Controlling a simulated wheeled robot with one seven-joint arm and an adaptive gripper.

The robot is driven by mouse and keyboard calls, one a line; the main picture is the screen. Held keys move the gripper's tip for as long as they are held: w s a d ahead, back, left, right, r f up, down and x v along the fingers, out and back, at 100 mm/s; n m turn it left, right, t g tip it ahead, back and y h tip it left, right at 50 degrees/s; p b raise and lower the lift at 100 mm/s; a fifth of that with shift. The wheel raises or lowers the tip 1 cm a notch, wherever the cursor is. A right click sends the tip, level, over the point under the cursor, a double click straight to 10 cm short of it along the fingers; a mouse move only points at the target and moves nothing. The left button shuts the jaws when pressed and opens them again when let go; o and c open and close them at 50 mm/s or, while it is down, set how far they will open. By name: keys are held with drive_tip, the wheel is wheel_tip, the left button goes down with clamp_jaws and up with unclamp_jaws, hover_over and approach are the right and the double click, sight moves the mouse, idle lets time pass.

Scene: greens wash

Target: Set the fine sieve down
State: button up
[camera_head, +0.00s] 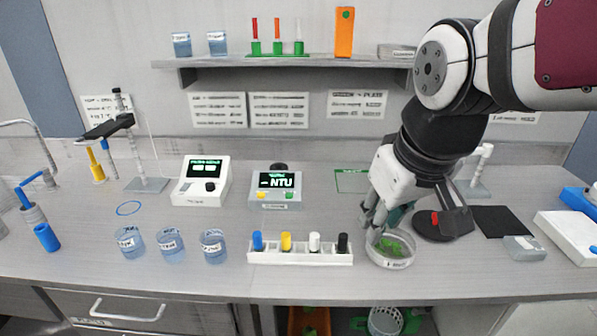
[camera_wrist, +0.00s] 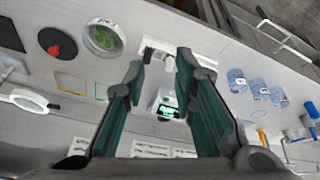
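My gripper (camera_head: 376,218) is over the right part of the bench, beside a clear round dish (camera_head: 389,260) with green leaves in it. In the wrist view its teal fingers (camera_wrist: 162,62) stand apart with nothing held between them. The dish (camera_wrist: 100,48) shows there off to the left, outside the fingers. I cannot pick out the fine sieve with certainty.
A white rack (camera_head: 300,258) with coloured caps stands left of the dish, and several labelled beakers (camera_head: 171,243) farther left. A dark disc (camera_head: 428,229) with a red knob lies right of the dish. Behind the rack is the NTU meter (camera_head: 275,190). A green outline (camera_head: 350,180) is bare.

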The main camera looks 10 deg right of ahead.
drive_tip(key=s+a+m+t, duration=0.1)
drive_tip(key=s+a, duration=0.1)
drive_tip(key=s, duration=0.4)
drive_tip(key=shift+r+y, duration=0.3)
drive_tip(key=shift+r, duration=0.15)
